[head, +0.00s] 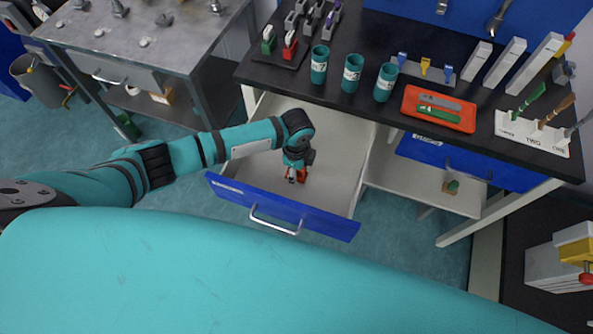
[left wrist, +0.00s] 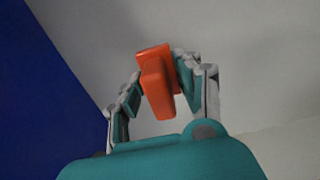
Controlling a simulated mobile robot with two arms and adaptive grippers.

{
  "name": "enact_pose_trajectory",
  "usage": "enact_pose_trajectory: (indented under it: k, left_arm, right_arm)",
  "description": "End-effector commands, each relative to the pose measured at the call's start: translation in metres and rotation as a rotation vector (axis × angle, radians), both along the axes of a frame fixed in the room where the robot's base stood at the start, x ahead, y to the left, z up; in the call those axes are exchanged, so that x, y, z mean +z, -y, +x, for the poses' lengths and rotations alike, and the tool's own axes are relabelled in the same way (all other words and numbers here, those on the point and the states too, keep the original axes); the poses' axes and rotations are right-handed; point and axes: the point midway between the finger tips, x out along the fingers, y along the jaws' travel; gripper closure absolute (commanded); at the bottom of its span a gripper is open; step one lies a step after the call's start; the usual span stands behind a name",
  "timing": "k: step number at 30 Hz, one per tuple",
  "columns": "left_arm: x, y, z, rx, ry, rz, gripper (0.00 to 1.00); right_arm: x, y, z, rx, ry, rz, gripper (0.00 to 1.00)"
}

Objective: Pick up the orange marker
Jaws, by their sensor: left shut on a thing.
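The orange marker (head: 302,176) is inside the open drawer, low over its light floor. In the left wrist view the marker (left wrist: 157,80) is a short, blocky orange piece between the two fingers. My left gripper (head: 296,174) reaches down into the drawer and is shut on the marker, with a finger on each side. The gripper hides part of the marker in the head view. I cannot tell whether the marker still touches the drawer floor. My right gripper is not in view.
The drawer (head: 335,155) is pulled out, with a blue front (head: 325,221) and metal handle. The black bench top (head: 330,98) above it carries teal cups (head: 352,73), an orange tray (head: 410,108) and racks. A grey metal table (head: 140,50) stands at left.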

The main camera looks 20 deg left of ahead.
Motion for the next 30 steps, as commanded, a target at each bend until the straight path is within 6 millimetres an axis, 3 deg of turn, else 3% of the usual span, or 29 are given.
enact_pose_trajectory:
  k: [10, 21, 30]
  left_arm:
    - [0.008, 0.000, 0.001, 0.000, 0.002, -0.001, 1.00]
    - [0.077, 0.000, 0.001, -0.001, 0.005, -0.002, 1.00]
    - [0.101, 0.000, 0.001, 0.000, 0.001, 0.000, 1.00]
  right_arm:
    - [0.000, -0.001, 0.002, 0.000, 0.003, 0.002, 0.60]
    - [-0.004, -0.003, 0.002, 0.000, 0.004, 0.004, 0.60]
    - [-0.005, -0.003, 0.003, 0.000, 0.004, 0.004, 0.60]
